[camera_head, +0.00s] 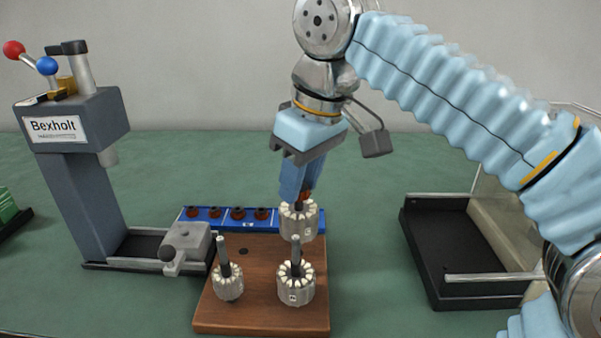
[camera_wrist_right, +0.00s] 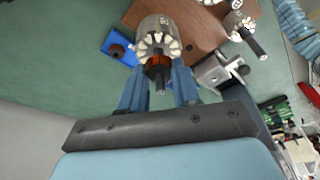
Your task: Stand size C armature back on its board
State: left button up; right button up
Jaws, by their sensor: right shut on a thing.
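My right gripper (camera_head: 300,194) points down and is shut on an armature (camera_head: 298,222) with a grey body, pale windings and an orange-brown collar. The armature hangs upright above the back right part of the wooden board (camera_head: 215,312). In the right wrist view, the armature (camera_wrist_right: 156,27) shows between the two blue fingers (camera_wrist_right: 159,72), which grip near its collar. A small tag on it is too small to read. Two other armatures stand on the board, a smaller one (camera_head: 229,288) at left and a larger one (camera_head: 295,290) at right. My left gripper is not in view.
A dark hole (camera_head: 243,252) shows in the board's back left part. Behind is a blue rack (camera_head: 216,222) with several brown collars. A grey Bexholt press (camera_head: 80,170) stands at left. A black tray (camera_head: 440,250) with a clear guard is at right.

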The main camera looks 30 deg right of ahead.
jog(key=shift+s+b+x, duration=0.15)
jog(key=shift+b+x, duration=0.45)
jog(key=shift+x, duration=0.1)
jog(key=shift+s+b+x, duration=0.15)
jog(key=shift+b+x, duration=0.4)
jog(key=shift+x, duration=0.1)
dwell(0.3)
jog(key=o, duration=1.1)
jog(key=shift+f, duration=0.1)
jog(key=shift+c, duration=0.2)
jog(key=shift+w+p+v, duration=0.25)
jog(key=shift+p+v, duration=0.95)
jog(key=shift+p, duration=0.05)
jog(key=shift+w+p+v, duration=0.25)
jog(key=shift+p+v, duration=0.2)
jog(key=shift+v, duration=0.55)
jog(key=shift+a, duration=0.1)
